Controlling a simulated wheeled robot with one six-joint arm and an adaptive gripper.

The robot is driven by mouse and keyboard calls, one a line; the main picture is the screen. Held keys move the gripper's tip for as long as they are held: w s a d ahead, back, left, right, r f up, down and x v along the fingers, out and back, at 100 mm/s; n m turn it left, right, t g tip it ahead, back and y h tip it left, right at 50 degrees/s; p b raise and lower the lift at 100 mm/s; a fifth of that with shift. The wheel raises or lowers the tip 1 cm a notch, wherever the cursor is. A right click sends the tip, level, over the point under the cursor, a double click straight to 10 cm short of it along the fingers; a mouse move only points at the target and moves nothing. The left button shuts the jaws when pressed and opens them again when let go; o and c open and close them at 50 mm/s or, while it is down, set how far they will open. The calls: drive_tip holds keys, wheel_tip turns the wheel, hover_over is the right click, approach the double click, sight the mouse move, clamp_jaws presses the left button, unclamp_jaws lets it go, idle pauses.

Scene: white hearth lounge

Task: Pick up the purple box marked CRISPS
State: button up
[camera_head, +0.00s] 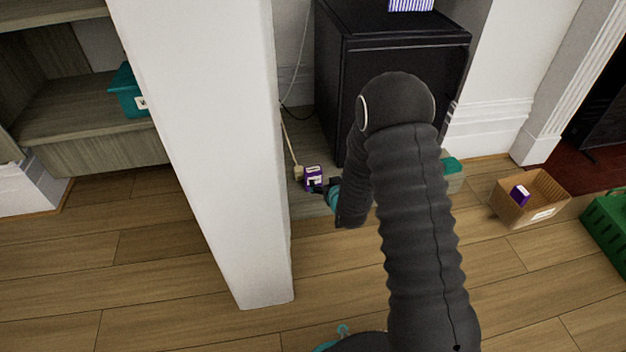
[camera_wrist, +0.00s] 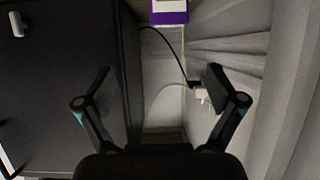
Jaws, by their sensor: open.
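A small purple box with a white label (camera_head: 313,174) stands on the floor in the narrow gap between the white pillar and the black cabinet. Its lettering is too small to read. In the wrist view the purple box (camera_wrist: 169,17) shows at the top edge, partly cut off. My gripper (camera_head: 322,187) is right by the box in the head view, low near the floor. In the wrist view my gripper (camera_wrist: 158,88) has its two fingers spread wide with nothing between them. The box lies beyond the space between the fingers; I cannot tell if they touch it.
The white pillar (camera_head: 215,150) and black cabinet (camera_head: 335,100) flank the gap. A cable and plug (camera_head: 298,172) lie close by. A cardboard box (camera_head: 545,195) holds another purple item (camera_head: 520,195). A green crate (camera_head: 610,225) stands at right. Front floor is clear.

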sight(314, 174)
drive_tip(key=shift+y, duration=0.3)
drive_tip(key=w+a+f, duration=0.1)
drive_tip(key=w+f, duration=0.1)
drive_tip(key=w+a+f, duration=0.1)
drive_tip(key=w+f, duration=0.1)
drive_tip(key=w+a+f+b, duration=0.1)
drive_tip(key=w+f, duration=0.1)
drive_tip(key=shift+w+a+f, duration=0.15)
drive_tip(key=shift+a+f, duration=0.05)
drive_tip(key=shift+a, duration=0.1)
drive_tip(key=shift+r+b+x, duration=0.2)
drive_tip(key=shift+r+x, duration=0.05)
drive_tip(key=shift+x, duration=1.25)
drive_tip(key=shift+r+b+x, duration=0.15)
drive_tip(key=shift+r+x, duration=0.05)
drive_tip(key=shift+x, duration=1.3)
drive_tip(key=shift+w+a, duration=0.1)
drive_tip(key=shift+w, duration=0.1)
drive_tip(key=shift+c, duration=0.3)
drive_tip(key=c, duration=1.2)
